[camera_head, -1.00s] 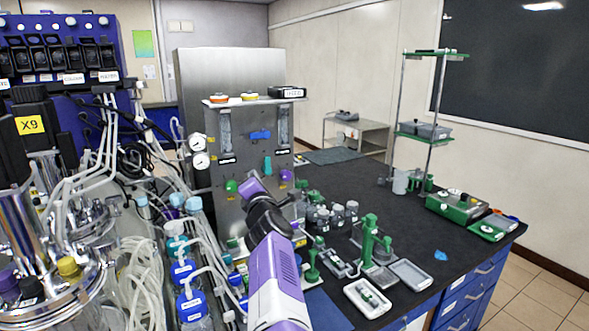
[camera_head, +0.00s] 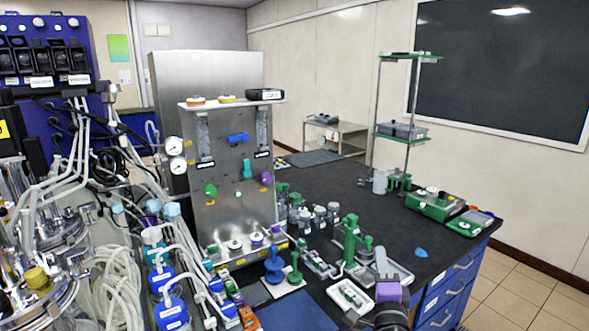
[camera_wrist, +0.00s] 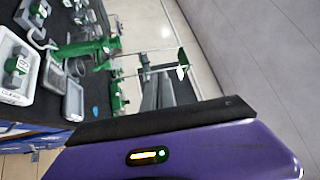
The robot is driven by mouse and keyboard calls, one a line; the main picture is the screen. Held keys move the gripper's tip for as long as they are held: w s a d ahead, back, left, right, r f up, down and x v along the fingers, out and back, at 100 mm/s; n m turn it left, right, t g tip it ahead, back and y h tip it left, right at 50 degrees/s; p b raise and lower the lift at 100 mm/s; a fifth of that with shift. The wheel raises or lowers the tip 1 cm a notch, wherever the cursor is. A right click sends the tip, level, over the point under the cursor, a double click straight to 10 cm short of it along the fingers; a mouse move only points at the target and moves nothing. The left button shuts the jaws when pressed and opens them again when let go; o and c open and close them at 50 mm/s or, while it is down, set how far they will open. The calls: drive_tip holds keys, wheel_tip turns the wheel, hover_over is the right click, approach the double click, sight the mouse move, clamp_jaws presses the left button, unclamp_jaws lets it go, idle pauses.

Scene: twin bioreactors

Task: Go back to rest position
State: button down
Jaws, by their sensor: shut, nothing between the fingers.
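In the head view my gripper (camera_head: 382,260) shows only partly, as a narrow grey end beyond my purple wrist at the bottom edge. It is shut and empty. It appears in front of the right-hand grey tray on the black bench (camera_head: 335,200); how high it is above the bench I cannot tell. The wrist view is filled at the bottom by a purple casing with a black edge and a small lit indicator, seemingly a part of my own body. No fingertips show there.
Green stands (camera_head: 351,240) and a white tray (camera_head: 350,297) stand near the bench's front edge. A steel panel (camera_head: 228,180) with gauges rises at the middle. Tubing and blue-capped bottles (camera_head: 168,312) crowd the left. Floor (camera_head: 540,270) is open at the right.

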drive_tip(key=s+f+n+g+y, duration=0.1)
drive_tip(key=s+n, duration=0.5)
drive_tip(key=s, duration=1.3)
drive_tip(key=s+f+n+g+b, duration=0.1)
drive_tip(key=s+f+n, duration=0.5)
drive_tip(key=s, duration=1.2)
drive_tip(key=s+f+n+g+y+b, duration=0.1)
drive_tip(key=s+f+n+g, duration=0.2)
drive_tip(key=s, duration=1.6)
drive_tip(key=n, duration=0.3)
drive_tip(key=shift+s+a+f+g+y, duration=0.15)
drive_tip(key=shift+s+a+g+y, duration=0.1)
drive_tip(key=shift+s+g+y, duration=0.05)
